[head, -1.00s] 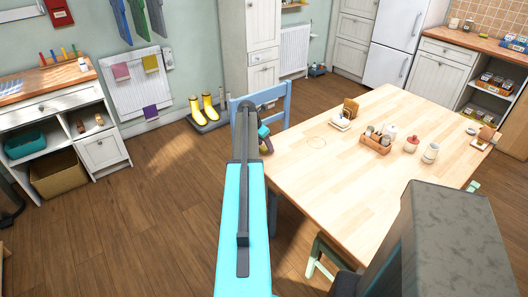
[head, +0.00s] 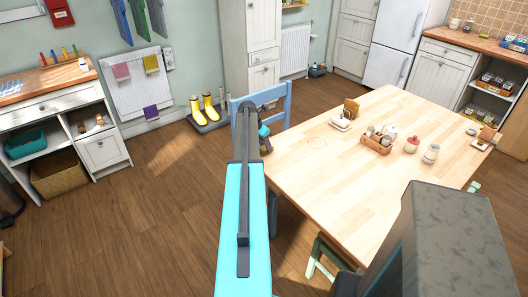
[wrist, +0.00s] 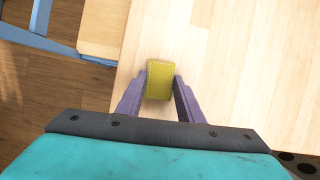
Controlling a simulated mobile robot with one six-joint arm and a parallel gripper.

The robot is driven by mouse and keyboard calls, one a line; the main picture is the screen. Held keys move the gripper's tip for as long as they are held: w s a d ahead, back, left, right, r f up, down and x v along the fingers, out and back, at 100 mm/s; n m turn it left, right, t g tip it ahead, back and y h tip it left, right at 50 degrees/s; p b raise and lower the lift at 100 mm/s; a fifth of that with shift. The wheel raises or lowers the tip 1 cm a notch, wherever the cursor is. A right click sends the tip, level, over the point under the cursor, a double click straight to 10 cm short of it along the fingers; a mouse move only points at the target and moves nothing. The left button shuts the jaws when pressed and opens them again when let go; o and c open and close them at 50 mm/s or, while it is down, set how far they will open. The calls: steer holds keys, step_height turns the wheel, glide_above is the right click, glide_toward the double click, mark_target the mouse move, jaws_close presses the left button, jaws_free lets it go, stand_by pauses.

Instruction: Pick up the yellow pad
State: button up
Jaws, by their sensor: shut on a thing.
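The yellow pad (wrist: 160,79) is a small blocky yellow piece in the wrist view, between the two purple fingers of my gripper (wrist: 159,92). The fingers touch it on both sides, and my gripper is shut on it. The pale wooden table (wrist: 240,60) lies behind and below the pad; I cannot tell the height of any gap between them. In the head view my arm hides most of the gripper, which is at the table's left edge near the blue chair (head: 274,100). The pad is not clear there.
The near middle of the tabletop is clear.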

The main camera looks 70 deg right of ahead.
mark_target(265, 148)
steer(key=shift+r+b, duration=0.65)
steer(key=shift+r, duration=0.85)
steer(key=shift+a+r, duration=0.25)
steer(key=s+a+r+b, duration=0.1)
steer(key=a+b, duration=0.2)
steer(key=a, duration=1.2)
steer(key=shift+s+a+r, duration=0.25)
